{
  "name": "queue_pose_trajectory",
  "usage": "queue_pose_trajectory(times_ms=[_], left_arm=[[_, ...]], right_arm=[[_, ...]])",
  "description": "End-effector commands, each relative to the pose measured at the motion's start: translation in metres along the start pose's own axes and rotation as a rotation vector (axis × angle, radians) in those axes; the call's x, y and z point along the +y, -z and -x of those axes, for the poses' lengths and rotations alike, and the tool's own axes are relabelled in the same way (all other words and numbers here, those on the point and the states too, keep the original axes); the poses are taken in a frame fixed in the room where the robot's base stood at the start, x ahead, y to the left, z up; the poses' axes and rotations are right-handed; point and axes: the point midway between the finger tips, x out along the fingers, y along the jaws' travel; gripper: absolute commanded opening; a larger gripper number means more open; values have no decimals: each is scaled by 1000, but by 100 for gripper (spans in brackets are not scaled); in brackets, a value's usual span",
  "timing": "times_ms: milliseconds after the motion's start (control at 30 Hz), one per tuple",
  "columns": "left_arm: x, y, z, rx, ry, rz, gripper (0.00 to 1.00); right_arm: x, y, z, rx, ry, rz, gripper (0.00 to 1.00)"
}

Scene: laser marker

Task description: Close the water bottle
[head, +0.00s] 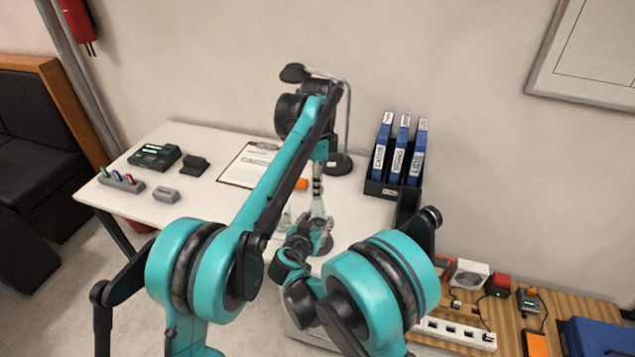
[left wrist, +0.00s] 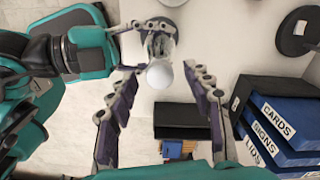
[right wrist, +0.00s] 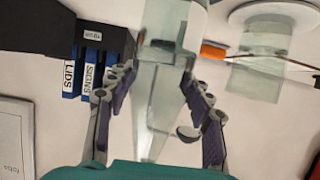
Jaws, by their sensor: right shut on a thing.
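The clear water bottle (head: 319,212) stands near the right part of the white table, partly hidden by my arms. My right gripper (right wrist: 160,78) is shut on the bottle, one finger on each side.
A black holder with blue binders (head: 402,150) stands right of the bottle. A clipboard (head: 250,165), a dark device (head: 155,156) and a row of markers (head: 121,180) lie further left. An orange object (head: 301,184) lies near the grippers. A wooden side table (head: 500,325) stands right.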

Motion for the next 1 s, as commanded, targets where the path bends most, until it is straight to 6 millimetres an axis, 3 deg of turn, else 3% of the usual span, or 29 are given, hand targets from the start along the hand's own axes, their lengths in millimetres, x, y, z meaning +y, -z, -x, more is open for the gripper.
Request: queue_pose_trajectory(times_ms=[333,700,1000], left_arm=[[0,0,11,0,0,1,50],[0,0,87,0,0,1,50],[0,0,116,0,0,0,50]], right_arm=[[0,0,0,-1,0,0,0],[0,0,0,-1,0,0,0],[0,0,0,-1,0,0,0]])
